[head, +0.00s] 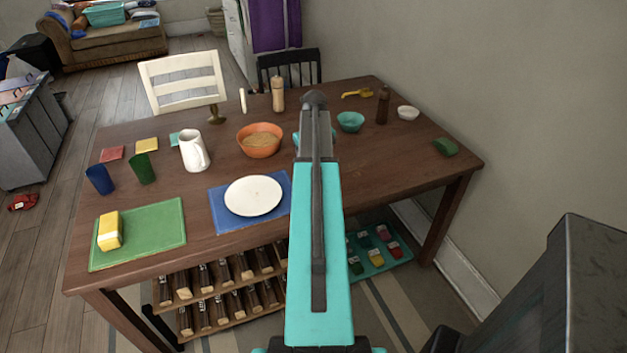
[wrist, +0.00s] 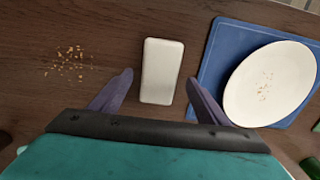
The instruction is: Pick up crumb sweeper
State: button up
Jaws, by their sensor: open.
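A white rounded block (wrist: 162,70), which looks like the crumb sweeper, lies on the dark wooden table in the wrist view. My gripper (wrist: 160,95) is open, with one dark purple finger on each side of the block's near half. Gaps show between the block and both fingers, so it is not gripped. The height of the fingers above the table is hard to tell. Loose crumbs (wrist: 68,62) lie on the table to the left. In the head view my arm hides the block and the fingers.
A white plate (head: 253,196) on a blue placemat (head: 222,222) is close to the right of the block in the wrist view. An orange bowl (head: 259,146), white pitcher (head: 193,151), teal bowl (head: 350,122) and brown bottle (head: 383,105) also stand on the table (head: 395,178).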

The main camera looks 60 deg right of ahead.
jog(key=shift+f, duration=0.95)
jog(key=shift+c, duration=0.2)
jog(key=c, duration=1.2)
jog(key=shift+o, duration=0.2)
jog(key=shift+r, duration=0.2)
jog(key=shift+r+b, duration=0.35)
jog(key=shift+r, duration=1.1)
jog(key=shift+s+a+r, duration=0.15)
jog(key=shift+s+a, duration=0.05)
jog(key=shift+s, duration=0.05)
jog(key=s+a+r+b, duration=0.1)
jog(key=s+a+b, duration=0.1)
jog(key=s+a, duration=0.7)
jog(key=s, duration=0.3)
jog(key=shift+a+r, duration=0.15)
jog(key=shift+r, duration=0.1)
jog(key=shift+s, duration=0.15)
